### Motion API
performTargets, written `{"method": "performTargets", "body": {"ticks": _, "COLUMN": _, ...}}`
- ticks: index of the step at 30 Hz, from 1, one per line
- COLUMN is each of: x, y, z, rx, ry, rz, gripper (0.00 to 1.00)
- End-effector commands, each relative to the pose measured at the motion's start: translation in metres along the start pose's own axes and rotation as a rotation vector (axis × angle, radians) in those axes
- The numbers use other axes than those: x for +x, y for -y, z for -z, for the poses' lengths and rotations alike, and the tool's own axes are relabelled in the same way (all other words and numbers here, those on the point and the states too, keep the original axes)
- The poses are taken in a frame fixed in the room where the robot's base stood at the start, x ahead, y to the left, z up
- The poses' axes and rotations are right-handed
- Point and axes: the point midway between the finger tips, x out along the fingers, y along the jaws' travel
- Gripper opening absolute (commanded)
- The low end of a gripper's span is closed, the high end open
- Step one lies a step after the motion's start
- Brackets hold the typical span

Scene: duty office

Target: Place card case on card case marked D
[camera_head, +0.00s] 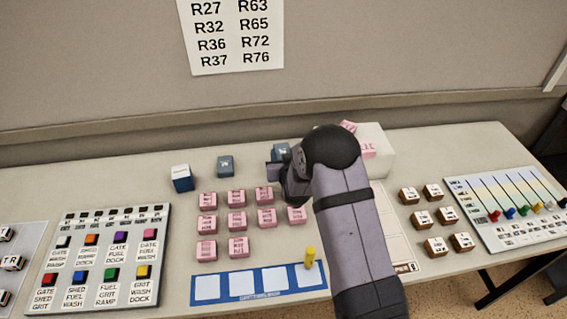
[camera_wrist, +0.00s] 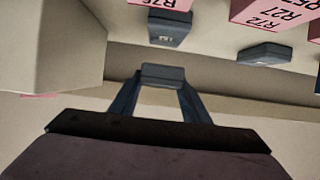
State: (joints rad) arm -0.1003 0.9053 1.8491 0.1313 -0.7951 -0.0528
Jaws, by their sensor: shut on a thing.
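My gripper (camera_wrist: 162,84) is shut on a small dark blue-grey card case (camera_wrist: 163,73), held between the two fingertips in the wrist view. In the head view my gripper (camera_head: 279,172) is over the back middle of the table, and the arm hides most of what it holds. A blue-grey card case (camera_head: 281,151) stands just behind the gripper. It seems to be the one with a small pale mark in the wrist view (camera_wrist: 169,30); I cannot read the letter. Another blue-grey card case (camera_head: 226,166) stands to the left, also in the wrist view (camera_wrist: 264,53).
Rows of pink blocks (camera_head: 237,220) stand in front. A blue box with a white top (camera_head: 181,171) is at left. A pale box (camera_head: 379,160) with pink pieces stands just right of the gripper. Button (camera_head: 100,257) and slider (camera_head: 505,211) panels flank the table.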

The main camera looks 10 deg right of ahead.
Motion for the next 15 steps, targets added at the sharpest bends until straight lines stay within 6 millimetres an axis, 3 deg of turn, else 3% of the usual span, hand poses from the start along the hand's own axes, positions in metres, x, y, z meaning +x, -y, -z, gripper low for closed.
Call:
{"method": "performTargets", "body": {"ticks": 9, "x": 0.012, "y": 0.000, "z": -0.029, "rx": -0.001, "ry": 0.002, "rz": 0.000, "gripper": 0.20}}
{"method": "performTargets", "body": {"ticks": 15, "x": 0.015, "y": 0.000, "z": -0.037, "rx": 0.000, "ry": 0.000, "rz": 0.000, "gripper": 0.20}}
